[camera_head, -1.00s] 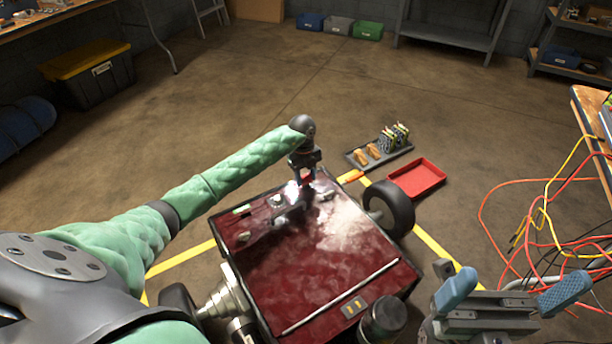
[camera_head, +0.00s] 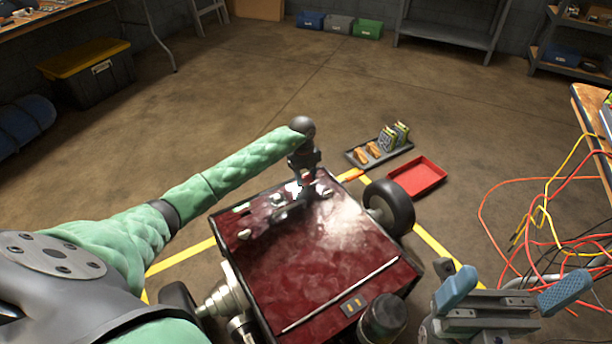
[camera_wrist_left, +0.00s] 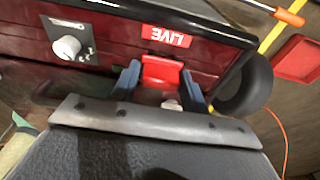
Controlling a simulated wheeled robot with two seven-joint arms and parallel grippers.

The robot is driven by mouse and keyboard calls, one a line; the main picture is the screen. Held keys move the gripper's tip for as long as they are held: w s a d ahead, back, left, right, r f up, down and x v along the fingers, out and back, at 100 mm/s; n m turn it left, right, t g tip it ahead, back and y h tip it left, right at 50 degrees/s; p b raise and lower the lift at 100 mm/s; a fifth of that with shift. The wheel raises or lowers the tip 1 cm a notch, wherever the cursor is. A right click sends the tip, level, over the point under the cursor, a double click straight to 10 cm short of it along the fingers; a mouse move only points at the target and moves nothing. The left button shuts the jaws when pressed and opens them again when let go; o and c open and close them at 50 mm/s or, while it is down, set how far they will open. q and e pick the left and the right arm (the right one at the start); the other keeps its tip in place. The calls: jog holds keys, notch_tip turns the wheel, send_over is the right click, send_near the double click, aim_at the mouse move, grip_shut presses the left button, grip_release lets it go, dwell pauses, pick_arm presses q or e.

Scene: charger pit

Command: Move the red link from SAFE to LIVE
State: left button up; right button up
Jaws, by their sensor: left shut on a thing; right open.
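The red link (camera_wrist_left: 160,72) is between the blue fingers of my left gripper (camera_wrist_left: 160,82) in the left wrist view, and the gripper is shut on it. A red LIVE label (camera_wrist_left: 166,36) lies just beyond the link. In the head view, my left gripper (camera_head: 304,188) points down at the far edge of the dark red cart top (camera_head: 335,245). The link is mostly hidden there, and I cannot tell whether it is seated or just above the surface. No SAFE label is readable. My right gripper (camera_head: 510,295) is open and empty at lower right.
A knob (camera_wrist_left: 68,47) on a small plate stands beside the LIVE label. A red tray (camera_head: 418,177) and a dark tray of parts (camera_head: 378,150) lie on the floor beyond the cart's wheel (camera_head: 389,206). Loose cables (camera_head: 560,225) spread at the right.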

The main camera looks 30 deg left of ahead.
pick_arm(q)
jog(key=shift+f, duration=0.85)
jog(key=o, duration=1.1)
jog(key=shift+c, duration=0.2)
jog(key=shift+r, duration=0.25)
jog(key=r, duration=0.2)
jog(key=r+p, duration=0.1)
jog(key=r, duration=0.1)
jog(key=a+r, duration=0.1)
jog(key=r, duration=0.2)
jog(key=shift+w+r, duration=0.1)
jog(key=shift+w, duration=0.15)
